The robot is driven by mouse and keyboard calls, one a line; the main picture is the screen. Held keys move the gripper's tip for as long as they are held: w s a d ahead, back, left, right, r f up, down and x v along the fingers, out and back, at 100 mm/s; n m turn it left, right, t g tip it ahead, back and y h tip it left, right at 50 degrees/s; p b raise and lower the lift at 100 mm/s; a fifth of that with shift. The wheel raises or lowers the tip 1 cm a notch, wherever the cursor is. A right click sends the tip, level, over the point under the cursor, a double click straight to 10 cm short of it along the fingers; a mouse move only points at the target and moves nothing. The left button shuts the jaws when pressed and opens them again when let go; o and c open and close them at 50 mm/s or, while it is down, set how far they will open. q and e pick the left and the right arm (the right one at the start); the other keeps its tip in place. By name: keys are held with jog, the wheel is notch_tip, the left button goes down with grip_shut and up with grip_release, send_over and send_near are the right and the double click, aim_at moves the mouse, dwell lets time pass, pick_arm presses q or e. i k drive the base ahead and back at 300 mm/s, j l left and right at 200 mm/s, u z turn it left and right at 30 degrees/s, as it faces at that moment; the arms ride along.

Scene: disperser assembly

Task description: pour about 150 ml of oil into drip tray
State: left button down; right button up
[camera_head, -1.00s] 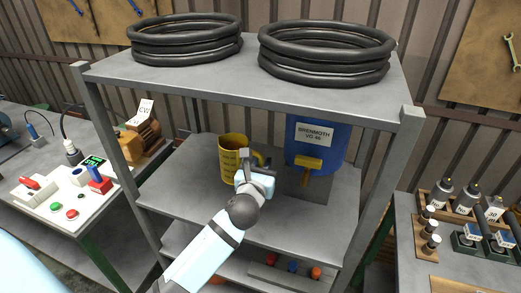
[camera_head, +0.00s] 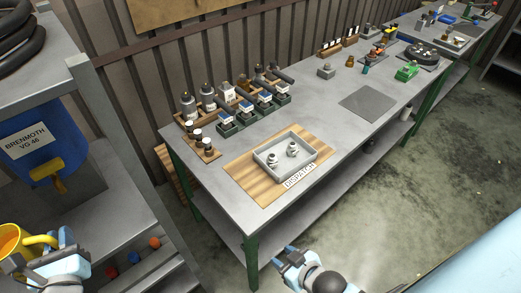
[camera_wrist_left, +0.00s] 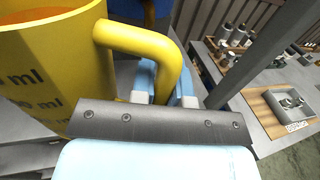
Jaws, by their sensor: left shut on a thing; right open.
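A yellow measuring jug (camera_head: 12,243) with orange oil showing inside is at the lower left, partly cut off by the picture edge. My left gripper (camera_head: 62,245) is shut on its handle. In the left wrist view the jug (camera_wrist_left: 52,70) looks roughly upright, with printed ml marks and the jaws at the handle (camera_wrist_left: 150,40). My right gripper (camera_head: 290,258) is open and empty in front of the right-hand bench. A shallow grey tray (camera_head: 268,170) holding two small metal parts sits on a wooden board marked DISPATCH. I cannot tell whether it is the drip tray.
A blue BRENMOTH VG 46 drum (camera_head: 40,130) with a yellow tap (camera_head: 46,170) stands on the rack shelf. A rack post (camera_head: 110,130) rises between jug and bench (camera_head: 225,205). Bottles and small boxes line the bench back. A grey mat (camera_head: 368,103) lies bare farther along.

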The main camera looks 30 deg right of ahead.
aim_at(288, 166)
jog(key=k+l+z, duration=0.1)
jog(key=l, duration=0.45)
jog(key=k+l+z, duration=0.1)
jog(key=l, duration=0.4)
jog(key=i+l, duration=0.1)
jog(key=l, duration=0.25)
jog(key=l+z, duration=0.15)
jog(key=l, duration=0.25)
jog(key=i+l, duration=0.2)
jog(key=l, duration=0.15)
jog(key=i+l+z, duration=0.15)
jog(key=l, duration=0.55)
jog(key=i+z, duration=0.05)
